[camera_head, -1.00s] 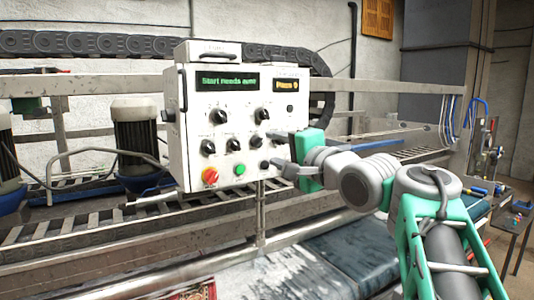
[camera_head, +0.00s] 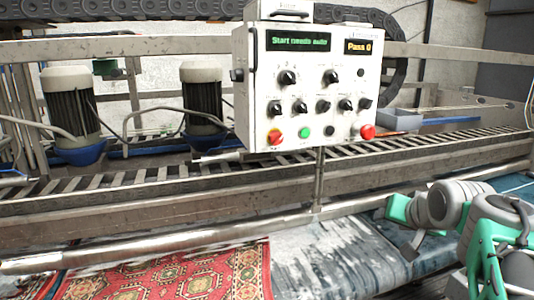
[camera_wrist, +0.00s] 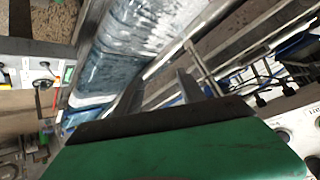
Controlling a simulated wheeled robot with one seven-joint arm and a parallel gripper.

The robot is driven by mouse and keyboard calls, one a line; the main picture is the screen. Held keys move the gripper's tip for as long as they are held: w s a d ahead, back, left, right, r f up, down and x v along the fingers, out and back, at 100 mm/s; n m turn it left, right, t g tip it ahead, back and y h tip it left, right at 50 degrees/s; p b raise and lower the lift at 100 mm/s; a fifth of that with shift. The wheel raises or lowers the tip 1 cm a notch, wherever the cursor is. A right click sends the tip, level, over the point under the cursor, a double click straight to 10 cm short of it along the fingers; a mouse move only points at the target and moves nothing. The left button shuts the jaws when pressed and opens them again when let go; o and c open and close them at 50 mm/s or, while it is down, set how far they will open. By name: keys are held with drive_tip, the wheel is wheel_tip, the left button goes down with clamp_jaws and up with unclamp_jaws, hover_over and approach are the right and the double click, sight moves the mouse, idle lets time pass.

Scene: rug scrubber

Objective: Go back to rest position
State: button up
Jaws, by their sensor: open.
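My gripper (camera_head: 407,240) is at the lower right of the head view, low and apart from the control panel, over the blue-grey rug area. In the wrist view the two fingers of my gripper (camera_wrist: 160,88) stand apart with nothing between them. The white control panel (camera_head: 262,105) stands at the upper middle of the head view. Its left display reads "Start needs auto" and its right one "Pass 0". It bears several black knobs, a green button (camera_head: 304,132) and red buttons at its lower edge.
A metal rail (camera_head: 150,239) runs across the machine's front. A red patterned rug (camera_head: 190,272) and a worn blue-grey rug (camera_head: 325,262) lie below it. Two motors (camera_head: 205,92) stand left of the panel. A grey bin (camera_head: 400,120) sits right of it.

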drive_tip(key=s+a+f+n+g, duration=0.1)
drive_tip(key=s+f+g, duration=0.2)
drive_tip(key=s+f, duration=0.5)
drive_tip(key=s+a+f+g, duration=0.25)
drive_tip(key=s+f, duration=0.35)
drive_tip(key=f, duration=0.4)
drive_tip(key=s+a+f+n, duration=0.1)
drive_tip(key=s+a+n, duration=0.2)
drive_tip(key=a, duration=0.7)
drive_tip(key=shift+s+a+f+n+g+y, duration=0.15)
drive_tip(key=shift+a+f+n+g+y, duration=0.2)
drive_tip(key=shift+n+y, duration=0.05)
